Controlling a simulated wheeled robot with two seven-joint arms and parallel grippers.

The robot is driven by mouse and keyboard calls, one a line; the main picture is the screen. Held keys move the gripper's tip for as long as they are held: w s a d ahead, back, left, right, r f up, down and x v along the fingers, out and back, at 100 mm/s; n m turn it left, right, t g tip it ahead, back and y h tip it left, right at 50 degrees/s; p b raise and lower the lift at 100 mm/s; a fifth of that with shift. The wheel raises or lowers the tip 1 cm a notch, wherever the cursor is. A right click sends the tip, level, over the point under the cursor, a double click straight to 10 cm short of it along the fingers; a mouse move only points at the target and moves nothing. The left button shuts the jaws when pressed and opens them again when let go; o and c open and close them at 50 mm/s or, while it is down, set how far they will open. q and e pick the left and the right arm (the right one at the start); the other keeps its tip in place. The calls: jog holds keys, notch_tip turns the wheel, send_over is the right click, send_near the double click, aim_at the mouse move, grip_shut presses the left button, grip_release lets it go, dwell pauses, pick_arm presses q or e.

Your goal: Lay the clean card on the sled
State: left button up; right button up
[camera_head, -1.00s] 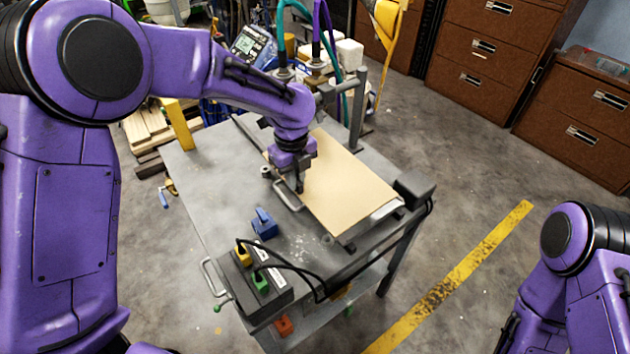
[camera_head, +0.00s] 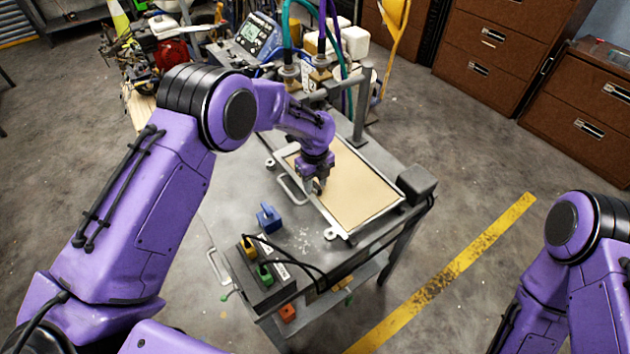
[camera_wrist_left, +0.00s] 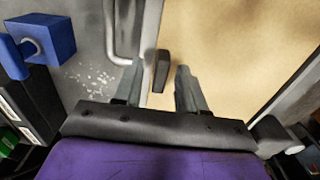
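The tan card (camera_head: 355,192) lies flat inside the light metal frame of the sled (camera_head: 392,212) on the grey cart's top. In the left wrist view the card (camera_wrist_left: 235,45) fills the upper right, with a pale frame edge along its left side. My left gripper (camera_head: 318,189) is over the card's near left edge. In the wrist view its two fingers (camera_wrist_left: 158,78) are apart, with a small dark upright piece (camera_wrist_left: 161,70) between them and gaps on both sides. My right arm shows at the right edge; its gripper is out of view.
A blue block (camera_head: 268,218) and a black box with coloured switches (camera_head: 262,270) sit on the cart's near left. A dark block (camera_head: 417,182) stands at the right corner. Posts, hoses and a blue meter (camera_head: 258,38) crowd the far side.

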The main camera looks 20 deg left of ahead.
pick_arm(q)
jog(key=shift+s+r, duration=0.1)
jog(key=shift+r, duration=0.3)
notch_tip(320, 180, up, 11)
jog(key=b, duration=0.3)
jog(key=shift+r, duration=0.2)
